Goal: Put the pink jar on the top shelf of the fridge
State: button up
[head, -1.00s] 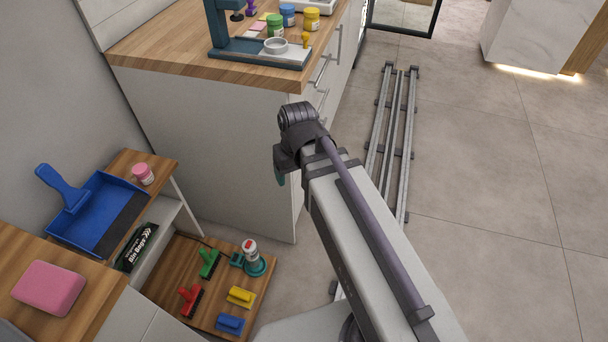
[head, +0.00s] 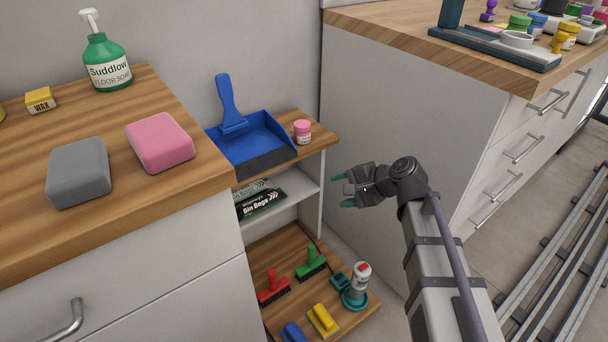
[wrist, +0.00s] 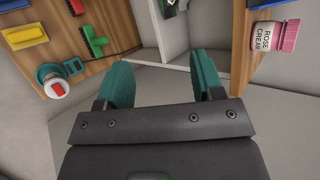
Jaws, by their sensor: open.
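The pink jar (head: 302,132) stands upright on the small wooden shelf top, right of the blue dustpan. It has a pink lid and a white label. In the wrist view the jar (wrist: 274,36) shows at the upper right, tilted by the camera angle, with a label reading "Rose Cream". My gripper (head: 344,190) has teal fingertips and is to the right of the shelf unit and lower in the picture than the jar. Its fingers (wrist: 165,82) are apart with nothing between them, and the jar is outside them. No fridge can be made out in these views.
A blue dustpan (head: 250,138) lies beside the jar. Bin bag boxes (head: 262,204) sit on the shelf below. The low wooden board (head: 290,250) holds brushes and a bottle. A counter with drawers (head: 420,110) stands close on the right.

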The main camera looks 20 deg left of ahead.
jog(key=w+a+r+m+t+y, duration=0.1)
jog(key=w+a+m+y, duration=0.3)
jog(key=w+a+m, duration=0.15)
jog(key=m+t+y+p, duration=0.15)
jog(key=m+t, duration=0.25)
jog(key=m, duration=0.7)
send_near(308, 128)
jog(key=a, duration=0.1)
jog(key=shift+y, duration=0.25)
jog(key=x, duration=1.1)
jog(key=shift+w+a+f, duration=0.15)
jog(key=shift+w+f, duration=0.2)
jog(key=shift+w, duration=0.05)
jog(key=shift+c, duration=0.4)
jog(key=c, duration=0.7)
jog(key=shift+r, duration=0.15)
